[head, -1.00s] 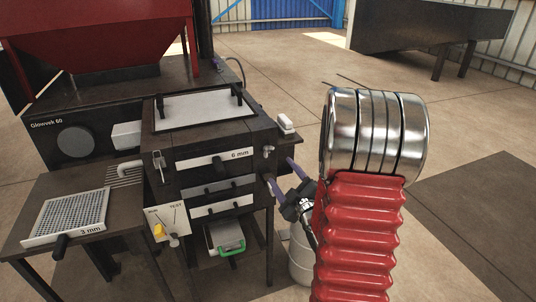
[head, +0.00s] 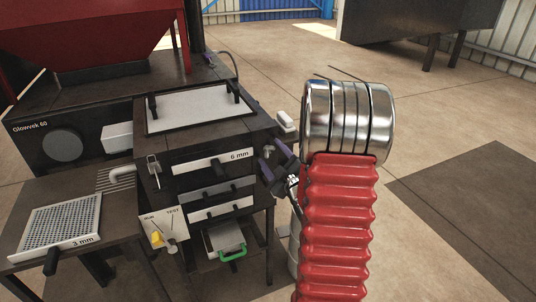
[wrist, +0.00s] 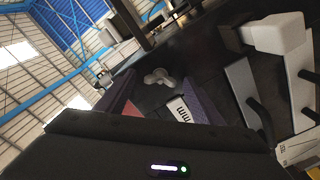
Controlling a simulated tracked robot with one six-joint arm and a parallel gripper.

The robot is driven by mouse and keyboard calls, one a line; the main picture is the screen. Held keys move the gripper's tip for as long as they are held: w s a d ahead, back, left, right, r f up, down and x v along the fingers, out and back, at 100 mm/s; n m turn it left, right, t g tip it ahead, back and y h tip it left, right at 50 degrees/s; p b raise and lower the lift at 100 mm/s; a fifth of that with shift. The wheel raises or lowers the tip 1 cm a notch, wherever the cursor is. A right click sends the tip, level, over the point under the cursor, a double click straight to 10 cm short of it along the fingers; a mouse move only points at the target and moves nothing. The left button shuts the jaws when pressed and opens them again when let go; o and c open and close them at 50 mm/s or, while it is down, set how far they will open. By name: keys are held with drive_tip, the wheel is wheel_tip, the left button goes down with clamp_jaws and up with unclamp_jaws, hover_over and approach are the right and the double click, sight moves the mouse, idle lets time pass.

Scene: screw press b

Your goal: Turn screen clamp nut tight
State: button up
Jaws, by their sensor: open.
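The clamp nut (head: 268,150), a small light grey lobed knob, sits at the right end of the 6 mm screen drawer (head: 213,162) on the dark press housing. In the wrist view the nut (wrist: 160,77) shows ahead of and between my two purple-padded fingers. My gripper (head: 272,162) is open and empty at the right front corner of the housing, close to the nut. In the wrist view the gripper (wrist: 160,100) has a clear gap between its fingers. I cannot tell whether either finger touches the nut.
A side table at left holds a perforated 3 mm screen (head: 60,222). A white box (head: 287,122) sits on a ledge right of the housing. Open floor lies at right.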

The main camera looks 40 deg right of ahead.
drive_tip(key=shift+a, duration=0.1)
drive_tip(key=shift+c, duration=0.5)
drive_tip(key=c, duration=0.9)
drive_tip(key=shift+d, duration=0.2)
drive_tip(key=shift+c, duration=0.2)
drive_tip(key=shift+a, duration=0.1)
